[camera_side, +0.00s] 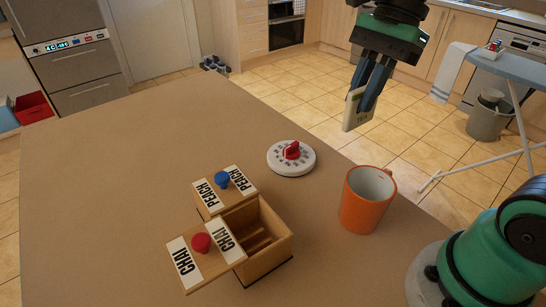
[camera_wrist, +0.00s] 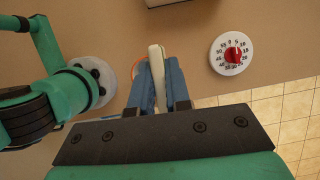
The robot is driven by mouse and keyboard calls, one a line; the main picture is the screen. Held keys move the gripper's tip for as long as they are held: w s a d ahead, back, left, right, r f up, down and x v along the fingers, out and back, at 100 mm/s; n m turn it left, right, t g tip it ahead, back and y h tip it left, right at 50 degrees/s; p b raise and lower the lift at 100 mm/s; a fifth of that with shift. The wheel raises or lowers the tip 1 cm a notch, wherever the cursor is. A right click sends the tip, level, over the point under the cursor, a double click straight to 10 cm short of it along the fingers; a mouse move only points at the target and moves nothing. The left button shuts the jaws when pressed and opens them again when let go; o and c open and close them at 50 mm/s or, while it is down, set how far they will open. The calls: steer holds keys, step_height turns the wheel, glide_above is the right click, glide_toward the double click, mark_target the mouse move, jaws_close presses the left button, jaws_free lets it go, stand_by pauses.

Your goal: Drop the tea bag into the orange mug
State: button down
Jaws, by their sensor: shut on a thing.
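The orange mug (camera_side: 363,204) stands upright on the table near its right edge, and its open top faces up. My gripper (camera_side: 363,97) is shut on the tea bag (camera_side: 355,112), a thin pale packet, and holds it in the air, above the mug in the side view. In the wrist view the tea bag (camera_wrist: 156,62) sits edge-on between the blue fingers. Behind it only a bit of the mug's orange rim (camera_wrist: 135,68) shows; the rest is hidden by the fingers and the tea bag.
A wooden tea box (camera_side: 268,262) has an open compartment, a CHAI lid (camera_side: 184,265) with a red knob, and a PEACH lid (camera_side: 209,197) with a blue knob. The table's left side is clear.

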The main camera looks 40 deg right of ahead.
steer(key=s+d+f, duration=0.3)
steer(key=d+f, duration=0.1)
steer(key=f, duration=0.2)
steer(key=shift+s+d+f, duration=0.2)
steer(key=shift+s+f, duration=0.1)
steer(key=shift+f, duration=0.1)
steer(key=c, duration=0.8)
jaws_free()
steer(key=shift+o, duration=0.2)
steer(key=shift+v, duration=2.85)
steer(key=w+a+f+n+t+h, duration=0.4)
steer(key=w+f+n+t, duration=0.3)
steer(key=n, duration=1.1)
steer(key=shift+a+n, duration=0.15)
steer(key=shift+n, duration=0.25)
